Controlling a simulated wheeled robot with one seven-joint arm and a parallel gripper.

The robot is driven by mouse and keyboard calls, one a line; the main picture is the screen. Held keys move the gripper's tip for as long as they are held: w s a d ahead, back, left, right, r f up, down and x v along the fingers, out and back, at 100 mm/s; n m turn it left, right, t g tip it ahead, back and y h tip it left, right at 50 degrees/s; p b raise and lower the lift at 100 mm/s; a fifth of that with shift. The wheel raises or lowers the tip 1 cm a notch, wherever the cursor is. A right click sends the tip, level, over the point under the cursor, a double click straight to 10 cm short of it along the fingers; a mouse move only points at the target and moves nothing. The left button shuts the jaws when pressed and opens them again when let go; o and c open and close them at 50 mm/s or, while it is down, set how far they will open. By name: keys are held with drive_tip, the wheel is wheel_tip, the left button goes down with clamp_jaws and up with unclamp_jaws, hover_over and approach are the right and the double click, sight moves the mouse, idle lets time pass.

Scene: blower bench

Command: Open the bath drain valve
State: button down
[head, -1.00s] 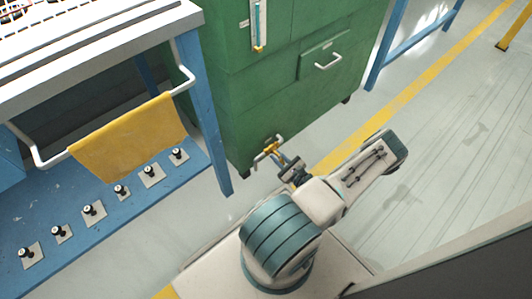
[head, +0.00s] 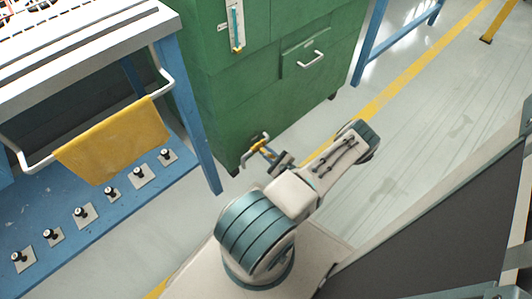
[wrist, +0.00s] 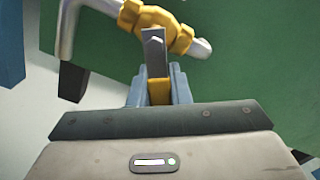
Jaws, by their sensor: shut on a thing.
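The drain valve (head: 262,147) is a yellow fitting on a silver pipe, low on the front of the green cabinet (head: 225,100). In the wrist view, the yellow valve body (wrist: 165,25) sits on the pipe, whose left end bends downward. A flat valve lever (wrist: 155,55), silver at its upper end and yellow lower down, runs from the body toward my gripper (wrist: 157,92). The blue-grey fingers are closed around the lever's lower part. In the head view my gripper (head: 281,160) is at the valve; its fingertips are too small to make out there.
A blue bench (head: 205,150) with a white rail and a yellow cloth (head: 115,140) stands to the left. Its lower shelf holds several black knobs on plates. The cabinet has a white handle (head: 311,60) and a gauge (head: 236,25). Open floor (head: 430,130) lies to the right.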

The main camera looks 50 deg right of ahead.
drive_tip(key=c, duration=1.3)
unclamp_jaws()
drive_tip(key=shift+c, duration=0.2)
drive_tip(key=shift+s, duration=0.1)
drive_tip(key=s+a+p, duration=0.2)
drive_tip(key=s+p, duration=0.1)
drive_tip(key=s, duration=1)
drive_tip(key=shift+s+a, duration=0.15)
drive_tip(key=shift+s, duration=0.15)
